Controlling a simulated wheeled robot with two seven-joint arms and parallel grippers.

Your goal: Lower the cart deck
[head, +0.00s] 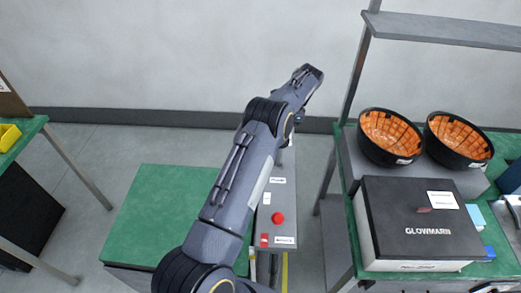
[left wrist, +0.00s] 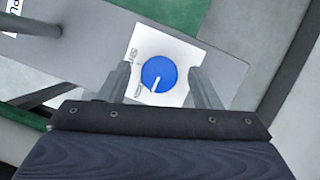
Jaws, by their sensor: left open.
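The cart's green deck (head: 160,212) lies low in the head view, left of a grey control panel (head: 285,198) with a red button (head: 277,218) and labels. In the left wrist view, a round blue knob (left wrist: 158,74) with a white pointer mark sits on a white label (left wrist: 180,52) on a grey panel. My left gripper (left wrist: 159,82) is open, with one finger to each side of the knob in the picture. I cannot tell whether the fingers touch it. In the head view my left arm hides the knob and the gripper's fingertips. My right gripper is not in view.
A bench at right holds a black-topped GLOWMARK box (head: 415,222) and two black bowls with orange interiors (head: 390,135) (head: 460,138). A shelf frame (head: 445,30) rises behind them. Another bench (head: 22,135) with a yellow bin (head: 9,137) stands at far left.

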